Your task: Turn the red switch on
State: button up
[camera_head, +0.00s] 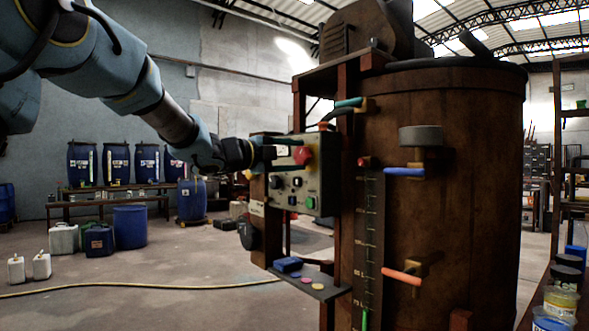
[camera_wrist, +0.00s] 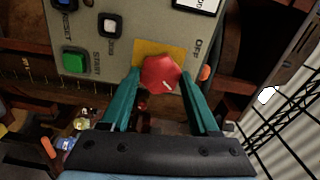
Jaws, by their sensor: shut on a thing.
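The red switch (camera_wrist: 161,74) is a red knob with a white mark on a yellow plate (camera_wrist: 172,50), next to the label OFF. In the head view the red switch (camera_head: 302,155) sits at the upper part of the grey control panel (camera_head: 312,182). My gripper (camera_wrist: 160,82) has its two teal fingers on either side of the knob, shut on it. In the head view my gripper (camera_head: 285,150) reaches the panel from the left. The panel's label at the knob's other side is not readable.
The panel also carries a green START button (camera_wrist: 74,61), a white button (camera_wrist: 110,25) and a blue RESET button (camera_wrist: 62,4). A large brown vat (camera_head: 450,190) stands right of the panel, with blue (camera_head: 404,172) and orange (camera_head: 401,276) handles. A small shelf (camera_head: 318,287) juts out below.

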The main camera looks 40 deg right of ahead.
jog(key=shift+f+m+b, duration=0.15)
jog(key=shift+m+b, duration=0.3)
jog(key=shift+m, duration=0.15)
jog(key=o, duration=1.4)
jog(key=a, duration=0.3)
jog(key=a+b, duration=0.1)
jog(key=a, duration=0.6)
jog(key=shift+w+a, duration=0.3)
jog(key=shift+a, duration=0.1)
